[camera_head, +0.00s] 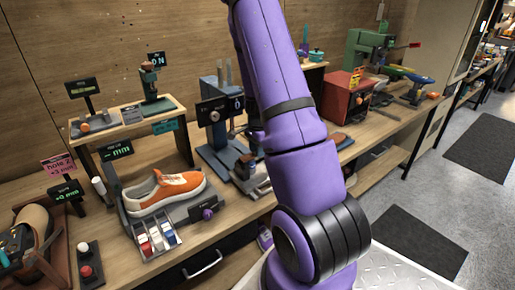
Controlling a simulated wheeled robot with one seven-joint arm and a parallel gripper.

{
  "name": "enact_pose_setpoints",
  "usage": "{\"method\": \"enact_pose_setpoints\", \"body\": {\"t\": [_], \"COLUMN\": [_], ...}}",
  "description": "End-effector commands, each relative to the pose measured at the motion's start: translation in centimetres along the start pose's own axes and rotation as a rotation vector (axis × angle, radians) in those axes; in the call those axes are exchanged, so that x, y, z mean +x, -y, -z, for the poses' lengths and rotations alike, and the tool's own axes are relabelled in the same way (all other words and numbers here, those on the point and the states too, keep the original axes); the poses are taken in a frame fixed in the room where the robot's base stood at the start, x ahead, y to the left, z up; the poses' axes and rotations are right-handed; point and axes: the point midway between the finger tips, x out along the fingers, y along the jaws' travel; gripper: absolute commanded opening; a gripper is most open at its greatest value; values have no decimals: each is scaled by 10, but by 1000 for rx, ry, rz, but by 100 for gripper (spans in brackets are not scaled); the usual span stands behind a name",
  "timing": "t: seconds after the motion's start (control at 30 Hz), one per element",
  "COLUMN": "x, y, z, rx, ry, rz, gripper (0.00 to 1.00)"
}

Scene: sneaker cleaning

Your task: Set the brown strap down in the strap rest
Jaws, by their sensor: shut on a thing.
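My purple arm (292,130) rises from the bottom of the view and leaves it at the top. A small flat brown piece (341,140) lies on the bench just right of the arm. I cannot tell whether it is the brown strap or part of the strap rest. No other strap or rest can be clearly made out.
An orange and white sneaker (166,190) sits on a grey stand at the left. A blue-grey press (215,140) stands left of the arm, and a red box (346,98) with a green machine stands to its right. A brown shoe (30,225) is at far left. The bench (385,122) has some bare room at right.

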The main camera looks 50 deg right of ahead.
Motion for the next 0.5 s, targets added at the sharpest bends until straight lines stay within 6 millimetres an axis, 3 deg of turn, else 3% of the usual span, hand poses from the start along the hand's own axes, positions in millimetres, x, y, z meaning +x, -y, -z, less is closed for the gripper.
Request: {"method": "enact_pose_setpoints", "body": {"t": [0.5], "x": [12], "y": [0], "z": [0], "rx": [1], "ry": [1], "rz": [-1], "gripper": [10]}}
